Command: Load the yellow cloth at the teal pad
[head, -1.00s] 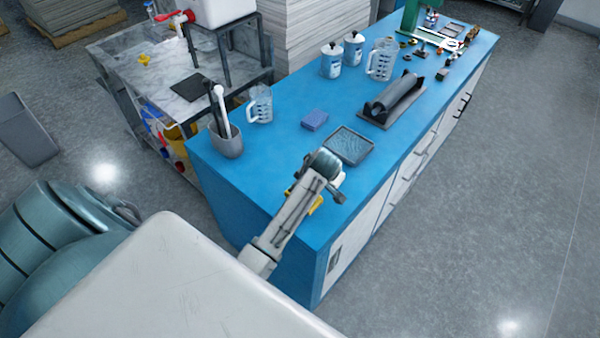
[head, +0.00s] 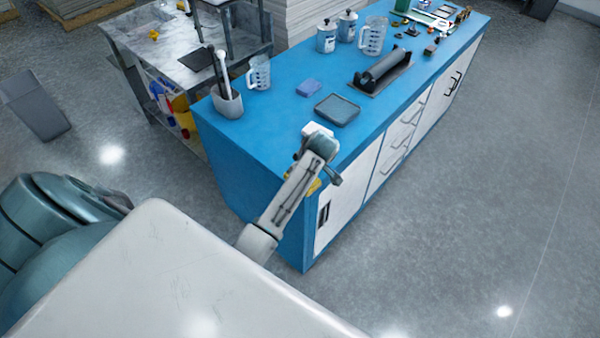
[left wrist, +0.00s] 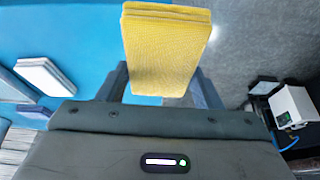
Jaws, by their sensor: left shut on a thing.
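The yellow cloth (left wrist: 165,50) is a folded, textured stack in the left wrist view. My left gripper (left wrist: 164,88) is shut on its near end, and the cloth sticks out past the fingers. In the head view a bit of the cloth (head: 314,186) shows beside my left gripper (head: 322,166), at the near end of the blue bench; the arm hides the rest. The teal pad (head: 337,110) is a dark, flat, rimmed square on the bench top, beyond the gripper and apart from it. My right gripper is not in view.
The blue bench (head: 262,128) also bears a blue sponge (head: 309,88), a dark roller on a base (head: 384,68), a grey holder with tools (head: 227,102), measuring jugs and white tins. A marble-topped cart (head: 165,58) stands left. Floor at the right is clear.

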